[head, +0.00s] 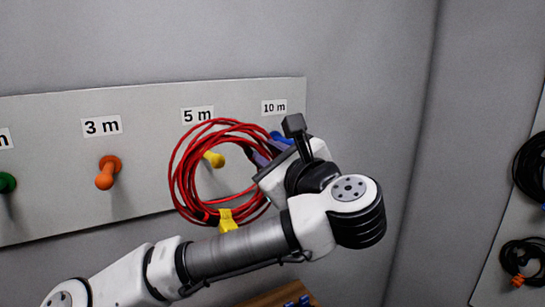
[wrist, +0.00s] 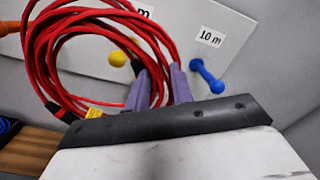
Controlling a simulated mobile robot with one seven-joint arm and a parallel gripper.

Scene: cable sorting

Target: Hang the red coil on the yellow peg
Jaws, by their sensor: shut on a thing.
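My gripper (head: 261,154) is shut on the right side of the red coil (head: 176,176), which hangs upright in front of the board. In the wrist view the red coil (wrist: 40,68) passes between the two purple fingers of my gripper (wrist: 160,82). The yellow peg (head: 214,159), under the 5 m label, shows through the coil's opening. It also shows through the loop in the wrist view (wrist: 118,58). I cannot tell whether its tip is inside the ring or still behind it. A yellow tag (head: 227,220) is at the coil's bottom.
The board (head: 60,150) also holds an orange peg (head: 106,173) under 3 m, a green peg (head: 6,182) at far left, and a blue peg (wrist: 207,76) under 10 m, close right of my fingers. Black coils (head: 530,165) hang on another board at right.

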